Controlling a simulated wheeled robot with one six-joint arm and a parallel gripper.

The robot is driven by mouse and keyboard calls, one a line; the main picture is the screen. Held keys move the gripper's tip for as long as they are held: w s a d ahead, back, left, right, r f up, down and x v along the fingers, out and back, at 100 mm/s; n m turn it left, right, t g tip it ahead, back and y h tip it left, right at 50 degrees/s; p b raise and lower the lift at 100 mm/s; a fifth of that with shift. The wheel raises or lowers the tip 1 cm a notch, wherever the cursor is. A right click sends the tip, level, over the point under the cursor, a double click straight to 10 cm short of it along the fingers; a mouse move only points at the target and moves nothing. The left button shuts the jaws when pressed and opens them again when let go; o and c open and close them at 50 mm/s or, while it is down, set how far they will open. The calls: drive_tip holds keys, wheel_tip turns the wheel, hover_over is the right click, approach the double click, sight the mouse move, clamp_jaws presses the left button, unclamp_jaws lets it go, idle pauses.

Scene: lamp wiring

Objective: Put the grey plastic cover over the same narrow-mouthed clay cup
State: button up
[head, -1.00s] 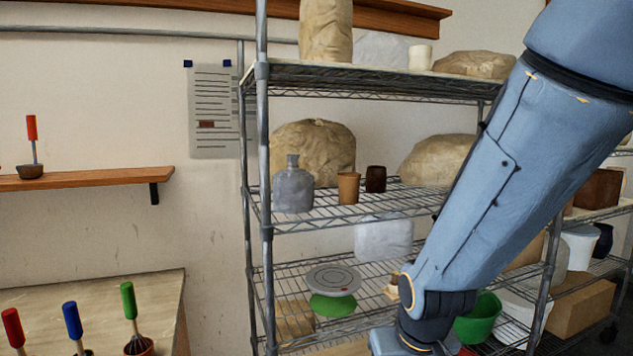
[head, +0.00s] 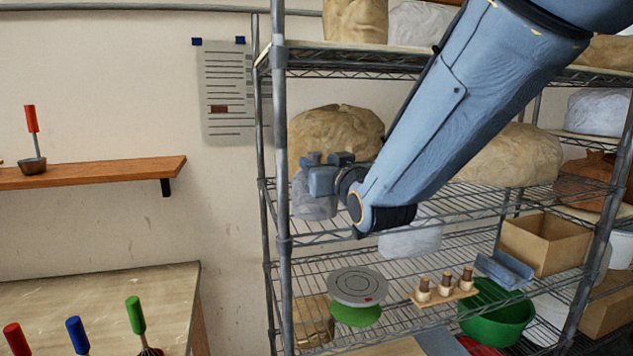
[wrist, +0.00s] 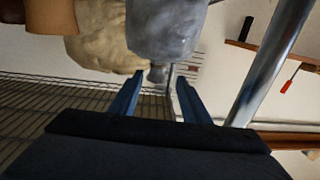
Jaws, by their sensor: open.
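The grey plastic cover (head: 314,207) stands on the middle rack shelf at its left end, its upper part hidden behind my gripper. My gripper (head: 326,158) is at the cover's top. In the wrist view the cover (wrist: 165,28) appears upside down, its narrow neck lying between the tips of my open gripper (wrist: 157,83). I see no clear contact. A tan clay cup (wrist: 55,9) and a dark brown cup (wrist: 11,10) show at the wrist view's upper left. My arm hides both cups in the head view. I cannot tell which one is narrow-mouthed.
A rack post (head: 284,200) rises close to the cover's left. A large beige wrapped lump (head: 335,132) is behind it, another (head: 510,155) to the right. The lower shelf holds a grey turntable (head: 357,286), a small board (head: 445,293) and a green bowl (head: 495,315).

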sight(317, 162)
drive_tip(key=shift+d+f+p+x, duration=0.15)
drive_tip(key=shift+p+x, duration=0.7)
drive_tip(key=shift+x, duration=0.55)
drive_tip(key=shift+d+f+p+x, duration=0.15)
drive_tip(key=shift+p+x, duration=0.7)
drive_tip(key=shift+x, duration=0.55)
drive_tip(key=shift+w, duration=0.1)
clamp_jaws()
